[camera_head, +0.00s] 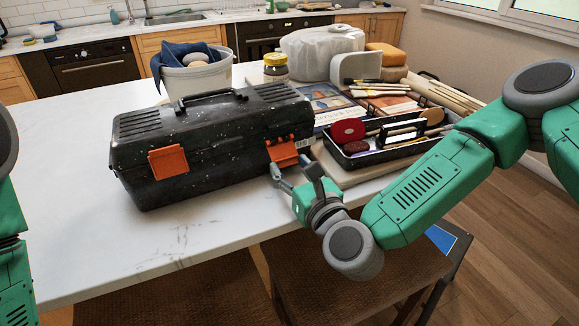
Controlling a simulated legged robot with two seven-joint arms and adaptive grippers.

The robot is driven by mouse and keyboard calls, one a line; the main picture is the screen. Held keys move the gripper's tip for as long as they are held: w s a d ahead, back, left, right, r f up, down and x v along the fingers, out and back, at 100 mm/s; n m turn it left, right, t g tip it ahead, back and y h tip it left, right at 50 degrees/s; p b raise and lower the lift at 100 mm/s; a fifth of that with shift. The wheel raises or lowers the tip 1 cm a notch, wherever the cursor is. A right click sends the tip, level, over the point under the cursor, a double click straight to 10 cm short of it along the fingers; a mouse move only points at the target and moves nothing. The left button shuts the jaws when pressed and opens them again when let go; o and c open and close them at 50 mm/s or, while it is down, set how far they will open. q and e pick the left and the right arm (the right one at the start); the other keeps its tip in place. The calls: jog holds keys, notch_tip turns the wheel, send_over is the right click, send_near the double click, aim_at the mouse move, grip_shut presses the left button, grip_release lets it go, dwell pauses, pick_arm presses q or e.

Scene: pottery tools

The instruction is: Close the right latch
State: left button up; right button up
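A black speckled toolbox (215,140) with its lid down stands on the white table. Its orange right latch (284,153) is at the front right and appears tilted outward from the box face. Its orange left latch (168,162) hangs on the front left and looks closer to the face. My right gripper (291,167) is just below and in front of the right latch, fingers apart and pointing up at it. Nothing shows between the fingers. I cannot tell whether a finger touches the latch. Only green links of my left arm show at the left edge; its gripper is out of view.
A black tray (350,161) of pottery tools lies right of the toolbox, close to my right gripper. A grey bucket (198,80) with a blue cloth stands behind the box. Chairs (345,280) stand below the front table edge. The table's left side (60,170) is clear.

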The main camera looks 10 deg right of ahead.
jog(key=shift+w+d+f, duration=0.1)
jog(key=shift+d, duration=0.4)
jog(key=shift+w+a, duration=0.1)
jog(key=shift+a, duration=1.15)
jog(key=shift+d, duration=0.65)
jog(key=shift+a, duration=0.3)
jog(key=o, duration=1.3)
jog(key=shift+s, duration=0.2)
